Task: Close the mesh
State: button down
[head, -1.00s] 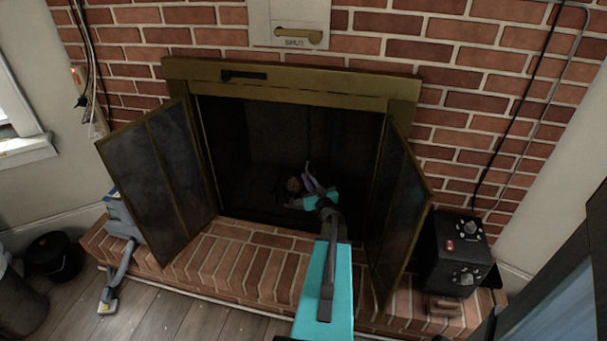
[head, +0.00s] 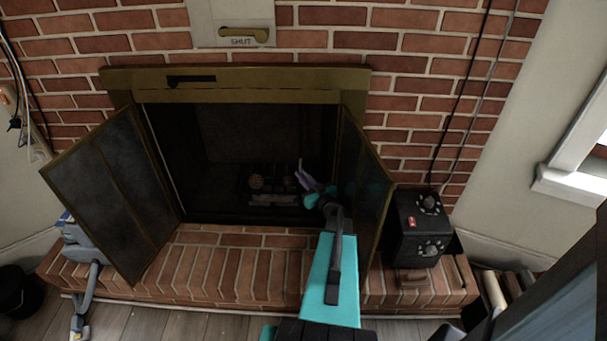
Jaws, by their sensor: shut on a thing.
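The fireplace opening (head: 235,150) is dark, with a brass-coloured frame. Its left door (head: 105,190) and right door (head: 365,190) both stand swung outward. The mesh is hard to make out against the dark interior; a darker band (head: 318,140) at the right of the opening may be it. My gripper (head: 304,178) reaches into the right part of the opening, just left of the right door. It is shut, with its purple-grey fingertips at that dark band. The exact grip point is too dark to see.
A log set (head: 258,184) lies inside the firebox, left of my gripper. A black box with knobs (head: 420,230) stands on the brick hearth (head: 230,270) at the right. A blue-grey appliance with a hose (head: 85,250) is at the left. A lever plate (head: 232,25) marked SHUT is above.

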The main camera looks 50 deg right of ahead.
dwell(0.3)
jog(key=c, duration=1.9)
grip_release()
jog(key=shift+w, duration=0.1)
jog(key=shift+o, duration=0.2)
jog(key=shift+a, duration=0.1)
jog(key=shift+r, duration=0.85)
jog(key=s+a+r+p, duration=0.3)
jog(key=s+a+p, duration=0.1)
jog(key=s+a, duration=0.7)
jog(key=shift+a, duration=0.35)
